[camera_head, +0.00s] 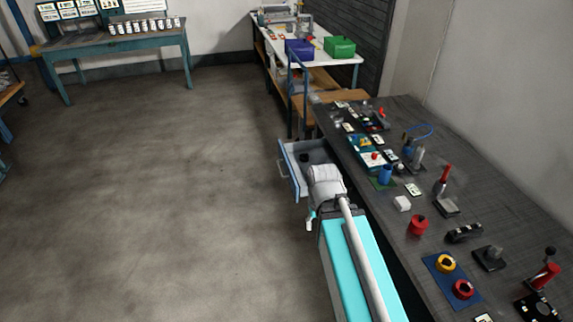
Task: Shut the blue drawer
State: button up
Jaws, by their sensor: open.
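The blue drawer (292,172) stands open at the left side of the long dark table. Its blue front, with a pale handle, faces the open floor. Its grey inside shows, with a small dark thing in the far corner. Pale, rounded, roll-like shapes (325,182) cover the drawer's near end; I cannot tell whether they lie in it or stand in front of it. My pale arm link runs up from the bottom toward them, over my turquoise body. I cannot make out the fingers of my gripper, nor any contact with the drawer.
The dark table (500,210) on the right carries several small things, including a red ring block (418,225) and a blue cup (385,174). A white-topped bench (345,59) stands beyond it. The floor (170,190) left of the drawer is clear.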

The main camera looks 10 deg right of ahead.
aim_at(320, 152)
jog(key=u, duration=0.05)
jog(key=i, duration=0.95)
jog(key=z, duration=0.05)
